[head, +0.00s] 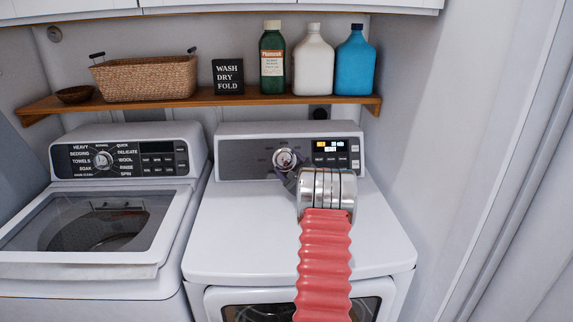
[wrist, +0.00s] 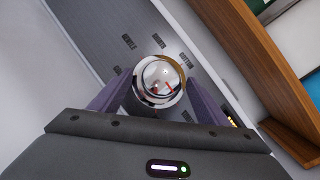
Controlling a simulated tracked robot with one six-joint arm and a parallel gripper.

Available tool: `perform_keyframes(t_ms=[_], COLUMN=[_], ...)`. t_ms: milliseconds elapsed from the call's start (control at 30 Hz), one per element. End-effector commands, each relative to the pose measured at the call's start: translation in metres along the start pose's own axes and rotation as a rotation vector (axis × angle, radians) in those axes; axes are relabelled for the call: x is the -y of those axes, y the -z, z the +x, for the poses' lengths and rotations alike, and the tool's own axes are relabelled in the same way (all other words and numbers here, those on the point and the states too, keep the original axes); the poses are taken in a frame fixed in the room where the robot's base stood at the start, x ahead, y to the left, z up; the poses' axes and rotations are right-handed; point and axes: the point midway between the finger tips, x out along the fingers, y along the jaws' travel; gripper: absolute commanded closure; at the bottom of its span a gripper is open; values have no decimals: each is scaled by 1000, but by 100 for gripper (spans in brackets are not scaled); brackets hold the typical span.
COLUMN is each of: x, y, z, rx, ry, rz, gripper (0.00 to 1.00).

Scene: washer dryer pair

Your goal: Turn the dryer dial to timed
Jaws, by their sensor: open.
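The dryer dial (head: 284,158) is a round chrome knob on the grey control panel of the right-hand machine, the dryer (head: 230,235). In the wrist view the dial (wrist: 160,80) sits centred, with a small red mark on its shiny face and several short labels around it, too blurred to read surely. My gripper (head: 288,178) is at the panel, in front of the dial. In the wrist view its two purple-grey fingers (wrist: 160,92) stand on either side of the dial, spread apart. I cannot tell whether they touch it. The lower part of the dial is partly hidden.
A lit display (head: 332,146) is right of the dial. The washer (head: 100,205) stands at left. A wooden shelf (head: 210,101) above holds a basket (head: 145,78), a sign, a bowl and bottles (head: 313,60); its edge (wrist: 250,65) shows near in the wrist view. The dryer top is clear.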

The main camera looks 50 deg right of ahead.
Motion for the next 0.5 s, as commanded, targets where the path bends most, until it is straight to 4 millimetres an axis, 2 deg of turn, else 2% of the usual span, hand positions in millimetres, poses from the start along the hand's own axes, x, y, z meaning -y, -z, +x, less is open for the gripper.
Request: perform_keyframes(t_ms=[367, 500], x=[0, 0], y=[0, 0], z=[5, 5], rx=[0, 0], ry=[0, 0], rz=[-1, -1], gripper=[31, 39])
